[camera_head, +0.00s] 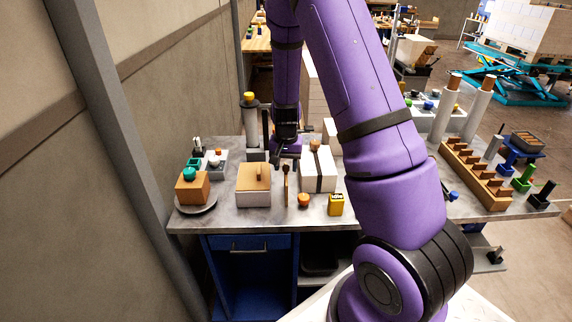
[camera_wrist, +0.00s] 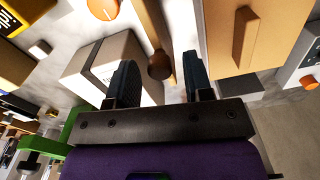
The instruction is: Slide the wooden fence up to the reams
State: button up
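A narrow wooden piece (camera_head: 286,184), which I take for the fence, stands on the grey table between a lidded box and a white strapped block. In the wrist view the wooden piece (camera_wrist: 152,30) ends in a darker round knob near my fingertips. My gripper (camera_wrist: 160,78) is open, with one finger on each side of the knob's line and a visible gap to each. In the head view my gripper (camera_head: 286,150) hangs behind the wooden piece, partly hidden by my arm. The white block with a dark strap (camera_head: 310,175), perhaps the reams, is right of the wooden piece; it also shows in the wrist view (camera_wrist: 92,62).
The box with a wooden lid (camera_head: 253,197) stands close on the left. An orange knob-like object (camera_head: 303,201) and a yellow box (camera_head: 336,205) lie near the front edge. A plate (camera_head: 203,208) bears an orange block at left. A wooden rack (camera_head: 475,178) stands at right.

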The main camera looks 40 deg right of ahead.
grip_shut()
jog(key=shift+w+a, duration=0.6)
jog(key=shift+a, duration=0.3)
jog(key=shift+w+a, duration=0.6)
jog(key=shift+a, duration=0.25)
jog(key=shift+o, duration=0.9)
grip_release()
jog(key=shift+r, duration=0.1)
notch_tip(320, 180, up, 11)
jog(key=shift+f, duration=0.2)
